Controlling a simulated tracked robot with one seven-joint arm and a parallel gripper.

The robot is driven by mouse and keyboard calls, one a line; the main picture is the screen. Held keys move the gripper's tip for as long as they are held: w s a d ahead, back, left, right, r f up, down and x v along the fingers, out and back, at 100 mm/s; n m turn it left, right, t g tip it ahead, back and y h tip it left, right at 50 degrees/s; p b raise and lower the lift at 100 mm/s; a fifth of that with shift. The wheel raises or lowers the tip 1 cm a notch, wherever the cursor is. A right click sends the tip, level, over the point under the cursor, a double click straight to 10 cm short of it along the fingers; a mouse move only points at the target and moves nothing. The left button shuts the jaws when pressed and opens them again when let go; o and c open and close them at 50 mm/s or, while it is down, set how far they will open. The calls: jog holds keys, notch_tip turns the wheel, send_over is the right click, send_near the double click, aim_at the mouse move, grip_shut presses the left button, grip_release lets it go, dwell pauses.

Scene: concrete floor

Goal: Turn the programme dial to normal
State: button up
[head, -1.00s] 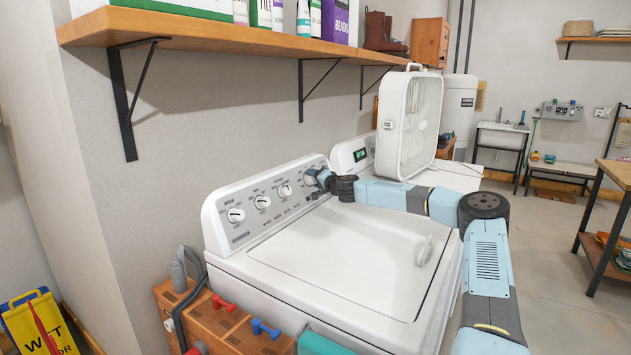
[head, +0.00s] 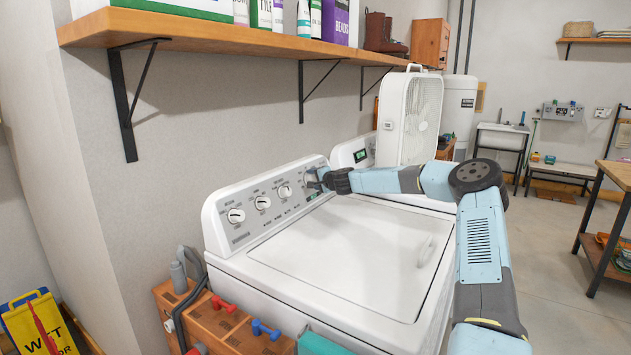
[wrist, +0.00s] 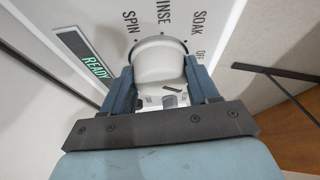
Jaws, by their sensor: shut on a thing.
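The programme dial (wrist: 160,62), a white round knob on the washer's control panel (head: 240,232), sits between the two fingers of my gripper (wrist: 159,75). The fingers are shut on its sides. In the wrist view the printed words SPIN, RINSE (partly cut) and SOAK, with OFF partly showing, lie around the dial's far side. The dial's pointer and the labels on its near side are hidden or unclear, so I cannot tell its setting. In the head view my gripper (head: 315,180) is at the panel's right end and covers most of the dial.
Three smaller knobs, such as this one (head: 236,215), line the panel left of my gripper. A lit READY display (wrist: 85,55) is beside the dial. A white box fan (head: 410,118) stands behind my arm. A wooden shelf (head: 230,35) hangs above.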

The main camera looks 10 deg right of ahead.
jog(key=shift+d+f, duration=0.2)
jog(key=shift+d, duration=0.05)
jog(key=o, duration=0.8)
jog(key=shift+o, duration=1.3)
jog(key=shift+a, duration=0.15)
jog(key=v, duration=1.3)
jog(key=shift+s, duration=0.35)
